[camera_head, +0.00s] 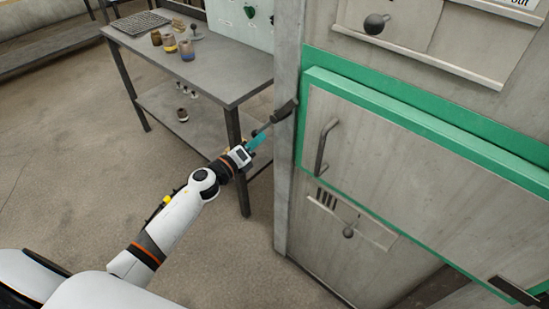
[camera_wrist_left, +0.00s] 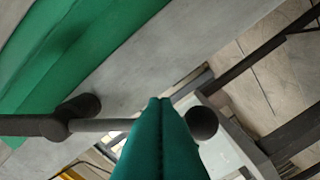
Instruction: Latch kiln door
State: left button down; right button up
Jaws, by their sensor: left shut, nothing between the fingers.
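The kiln door (camera_head: 400,165) is a grey panel edged in green with a curved dark handle (camera_head: 322,146). It sits against the green-trimmed kiln front; I cannot tell whether it is fully flush. A dark latch lever (camera_head: 285,110) sticks out at the grey post left of the door. My left gripper (camera_head: 262,136) is just below and left of this lever, its teal fingers shut and empty. In the left wrist view the shut fingers (camera_wrist_left: 160,110) overlap a dark rod with a round knob (camera_wrist_left: 202,123); contact cannot be told. My right gripper is out of view.
A grey metal table (camera_head: 225,70) with several small pots and a rack stands behind my left arm. A lower hatch with a knob (camera_head: 348,232) and an upper panel knob (camera_head: 376,23) are on the kiln. Floor to the left is clear.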

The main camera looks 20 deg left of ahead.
pick_arm(q)
jog(key=w+a+r+m+b, duration=0.1)
jog(key=a+r+m, duration=0.3)
jog(key=m, duration=0.7)
jog(key=shift+w+a+r+h+b, duration=0.4)
jog(key=shift+r+b, duration=0.45)
jog(key=shift+r, duration=0.5)
